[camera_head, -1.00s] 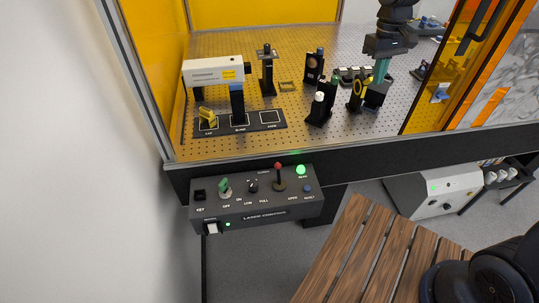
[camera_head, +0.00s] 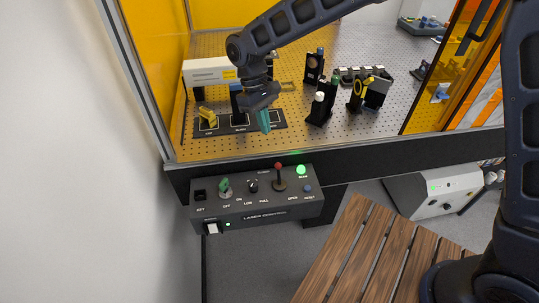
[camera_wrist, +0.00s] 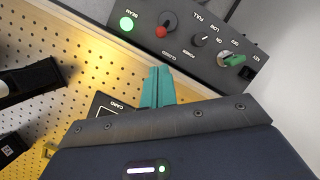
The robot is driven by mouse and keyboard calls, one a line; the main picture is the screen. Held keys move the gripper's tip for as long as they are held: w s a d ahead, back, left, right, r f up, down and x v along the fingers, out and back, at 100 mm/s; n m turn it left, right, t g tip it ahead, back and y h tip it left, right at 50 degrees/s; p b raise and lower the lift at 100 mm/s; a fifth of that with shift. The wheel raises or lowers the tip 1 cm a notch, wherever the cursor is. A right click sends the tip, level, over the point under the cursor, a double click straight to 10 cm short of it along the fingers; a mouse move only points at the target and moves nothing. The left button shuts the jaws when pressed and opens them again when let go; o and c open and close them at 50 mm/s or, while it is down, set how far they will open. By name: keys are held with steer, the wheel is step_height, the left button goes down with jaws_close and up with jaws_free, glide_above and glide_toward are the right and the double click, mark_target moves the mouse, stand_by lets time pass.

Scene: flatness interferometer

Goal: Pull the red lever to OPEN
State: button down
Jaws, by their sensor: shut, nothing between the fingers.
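The red-knobbed lever (camera_head: 279,172) stands on the dark laser control panel (camera_head: 230,212), below the front edge of the breadboard. Its knob is at the upper end in the head view; OPEN is printed below and right of its base. The lever (camera_wrist: 161,31) also shows near the top of the wrist view. My gripper (camera_head: 264,124) is shut and empty, its teal fingers pointing down over the board, behind the panel and apart from the lever. In the wrist view the teal fingers (camera_wrist: 158,80) lie below the knob.
A green key switch (camera_head: 225,186), a small black knob (camera_head: 253,186) and a lit green beam lamp (camera_head: 301,170) flank the lever. Optics such as a black mount (camera_head: 319,108) stand on the perforated board (camera_head: 300,90). A wooden slatted surface (camera_head: 355,255) is at front right.

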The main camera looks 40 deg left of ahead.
steer(key=shift+s+a+f, duration=0.15)
steer(key=shift+s+f, duration=0.05)
steer(key=shift+s, duration=0.2)
steer(key=shift+f, duration=0.1)
glide_toward(279, 175)
steer(key=f, duration=0.1)
steer(key=a+f, duration=0.1)
steer(key=f, duration=0.3)
steer(key=shift+w+a+f, duration=0.15)
steer(key=shift+w+a, duration=0.15)
steer(key=shift+w, duration=0.05)
steer(key=shift+s+d+r+t, duration=0.2)
steer(key=shift+r+t, duration=0.05)
steer(key=shift+t, duration=0.05)
